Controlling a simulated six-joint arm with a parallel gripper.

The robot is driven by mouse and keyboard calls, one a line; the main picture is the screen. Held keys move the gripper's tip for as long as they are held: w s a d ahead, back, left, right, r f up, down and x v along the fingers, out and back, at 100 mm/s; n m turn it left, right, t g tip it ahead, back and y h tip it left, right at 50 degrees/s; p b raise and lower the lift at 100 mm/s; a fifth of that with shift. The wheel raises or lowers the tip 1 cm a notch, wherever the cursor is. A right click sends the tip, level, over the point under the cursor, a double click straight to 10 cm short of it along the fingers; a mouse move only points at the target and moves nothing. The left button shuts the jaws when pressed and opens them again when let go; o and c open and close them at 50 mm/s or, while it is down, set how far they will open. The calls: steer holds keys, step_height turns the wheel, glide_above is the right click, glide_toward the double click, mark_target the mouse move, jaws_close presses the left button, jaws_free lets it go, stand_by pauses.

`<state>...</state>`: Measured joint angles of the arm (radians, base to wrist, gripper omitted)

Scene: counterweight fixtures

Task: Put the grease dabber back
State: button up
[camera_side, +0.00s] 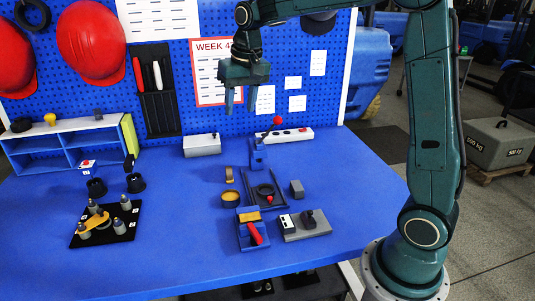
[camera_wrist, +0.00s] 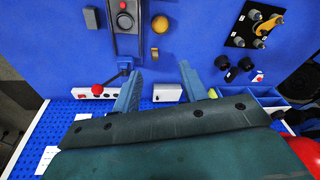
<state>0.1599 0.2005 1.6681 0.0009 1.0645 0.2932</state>
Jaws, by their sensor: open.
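I cannot tell for sure which thing is the grease dabber. A red-handled piece (camera_side: 256,234) lies in a blue holder with a yellow block (camera_side: 250,216) at the front of the bench. A small yellow round tin (camera_side: 230,197) stands behind it and also shows in the wrist view (camera_wrist: 160,23). A dark tray (camera_side: 281,203) beside the tin holds a black ring and a red knob. My gripper (camera_side: 240,102) is open and empty, high above the back of the bench; its fingers show apart in the wrist view (camera_wrist: 160,72).
A blue lever stand (camera_side: 258,158) with a red ball, a white box (camera_side: 202,145) and a power strip (camera_side: 290,136) stand at the back. A black peg plate (camera_side: 107,226), two black cups (camera_side: 96,188) and a blue shelf are left. A grey fixture (camera_side: 305,226) is front right.

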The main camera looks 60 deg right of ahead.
steer(key=s+a+r+n+t, duration=0.1)
steer(key=s+a+r, duration=0.1)
steer(key=s, duration=0.5)
steer(key=s+a+r+n+t, duration=0.1)
steer(key=s+a+r+n, duration=0.15)
steer(key=s, duration=0.45)
steer(key=s+a+f+n, duration=0.1)
steer(key=s+f, duration=0.1)
steer(key=s, duration=0.4)
steer(key=s+a+f+t, duration=0.1)
steer(key=s+f, duration=0.2)
steer(key=s, duration=0.3)
steer(key=shift+s+a+f+n, duration=0.2)
steer(key=shift+s+a+n, duration=0.15)
